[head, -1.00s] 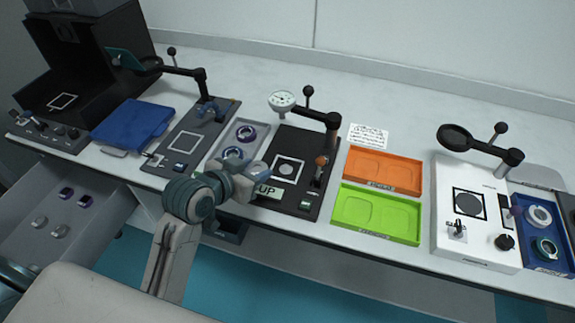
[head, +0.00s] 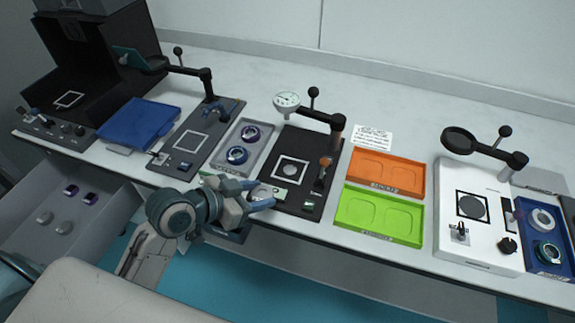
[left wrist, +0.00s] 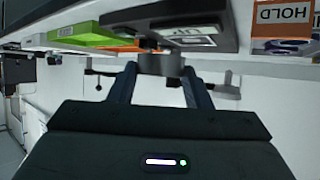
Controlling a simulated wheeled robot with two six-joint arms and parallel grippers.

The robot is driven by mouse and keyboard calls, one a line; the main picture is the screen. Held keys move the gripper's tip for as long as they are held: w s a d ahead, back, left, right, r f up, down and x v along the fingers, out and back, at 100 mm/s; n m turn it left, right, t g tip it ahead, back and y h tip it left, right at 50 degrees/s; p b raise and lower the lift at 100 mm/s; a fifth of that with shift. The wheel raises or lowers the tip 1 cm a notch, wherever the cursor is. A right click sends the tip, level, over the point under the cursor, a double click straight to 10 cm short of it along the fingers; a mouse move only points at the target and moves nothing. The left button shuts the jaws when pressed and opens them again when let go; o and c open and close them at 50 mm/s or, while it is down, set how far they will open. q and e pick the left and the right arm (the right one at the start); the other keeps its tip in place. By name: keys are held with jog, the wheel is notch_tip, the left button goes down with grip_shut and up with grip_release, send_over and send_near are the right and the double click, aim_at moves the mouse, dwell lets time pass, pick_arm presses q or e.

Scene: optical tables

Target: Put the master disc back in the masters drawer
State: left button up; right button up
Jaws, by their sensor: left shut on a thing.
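My left gripper (head: 258,196) is at the front edge of the dial-gauge station. It also shows in the left wrist view (left wrist: 160,75), with both fingers closed on a small grey disc (left wrist: 160,64). In the head view this disc (head: 262,191) is partly hidden by the fingers. I cannot read any mark on it. An open grey drawer (head: 110,222) hangs below the table at the left. Several small dark-purple and grey pieces lie in it, with bare floor toward its right. No label shows on the drawer. My right gripper is not in view.
The dial-gauge station (head: 325,152) stands behind the gripper. A grey tray (head: 262,130) with two ringed discs lies to its left. An orange tray (head: 386,172) and an empty green tray (head: 380,215) lie to the right.

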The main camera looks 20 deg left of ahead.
pick_arm(q)
jog(key=p, duration=0.2)
send_over(286, 172)
jog(key=s, duration=0.2)
jog(key=shift+w+a+f, duration=0.1)
jog(key=shift+w+f, duration=0.05)
jog(key=shift+f, duration=0.35)
jog(key=shift+w+f+p, duration=0.25)
jog(key=shift+w+p, duration=0.05)
jog(key=shift+w, duration=0.55)
notch_tip(286, 172, down, 2)
jog(key=shift+f+p, duration=0.1)
jog(key=shift+p, duration=0.45)
jog(key=shift+f, duration=0.25)
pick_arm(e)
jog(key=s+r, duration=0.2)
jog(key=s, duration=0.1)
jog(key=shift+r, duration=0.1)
pick_arm(q)
jog(key=shift+f, duration=0.2)
jog(key=o, duration=1.2)
jog(key=shift+s, duration=0.1)
jog(key=shift+o, duration=0.2)
